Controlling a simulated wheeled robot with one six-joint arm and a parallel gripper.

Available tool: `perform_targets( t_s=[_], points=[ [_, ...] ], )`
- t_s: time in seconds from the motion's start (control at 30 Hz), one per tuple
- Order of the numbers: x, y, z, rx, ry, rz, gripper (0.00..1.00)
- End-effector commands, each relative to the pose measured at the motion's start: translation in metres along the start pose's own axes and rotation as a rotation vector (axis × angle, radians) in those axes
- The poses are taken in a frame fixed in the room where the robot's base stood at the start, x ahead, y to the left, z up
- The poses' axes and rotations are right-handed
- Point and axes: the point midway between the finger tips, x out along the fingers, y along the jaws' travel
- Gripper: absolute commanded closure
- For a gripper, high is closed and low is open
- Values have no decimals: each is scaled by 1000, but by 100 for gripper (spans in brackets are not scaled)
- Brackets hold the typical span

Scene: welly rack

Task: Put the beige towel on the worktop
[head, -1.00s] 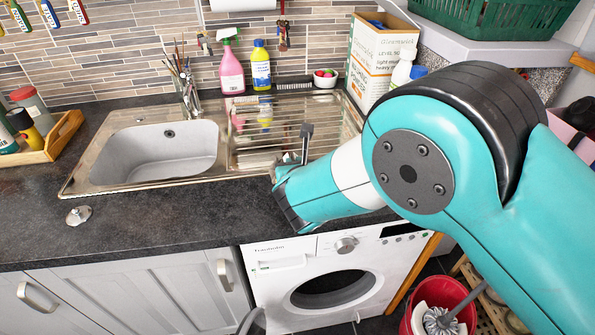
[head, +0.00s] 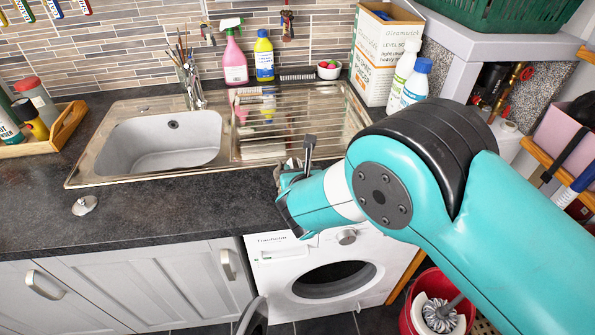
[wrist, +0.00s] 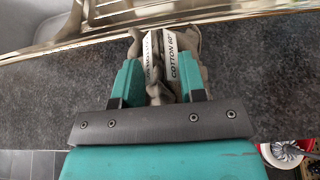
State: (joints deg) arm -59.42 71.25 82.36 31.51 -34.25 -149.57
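The beige towel (wrist: 194,40) is a bunched, grey-beige cloth in the wrist view, with white labels reading "COTTON 60". My gripper (wrist: 160,72) has its two teal fingers on either side of the cloth and is shut on it. The towel is over the dark speckled worktop (wrist: 60,95), near the sink's metal edge; I cannot tell whether it touches. In the head view my gripper (head: 288,178) is above the front part of the worktop (head: 160,220), right of the sink, and my arm mostly hides the towel.
The sink (head: 160,145) and ribbed drainer (head: 290,130) lie behind the gripper. A sink plug (head: 84,205) sits on the worktop's left part. Bottles and a cardboard box (head: 385,50) stand at the back. The washing machine (head: 270,260) is below. The front-left worktop is mostly clear.

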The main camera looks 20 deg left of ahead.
Motion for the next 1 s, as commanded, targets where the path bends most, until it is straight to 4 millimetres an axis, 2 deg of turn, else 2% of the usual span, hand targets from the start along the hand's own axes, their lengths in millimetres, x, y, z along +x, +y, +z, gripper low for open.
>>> perform_targets(
  t_s=[0.2, 0.27, 0.37, 0.6, 0.8, 1.0],
  points=[
    [-2, 0, 6, 0, 0, 0, 62],
    [-7, 1, 2, 0, 0, 1, 62],
    [-21, 1, 1, -1, 1, 1, 62],
    [-71, 2, 0, -3, 1, 3, 62],
    [-106, 1, 1, -2, 0, 2, 62],
    [-120, 0, 2, 0, 0, 0, 62]
  ],
)
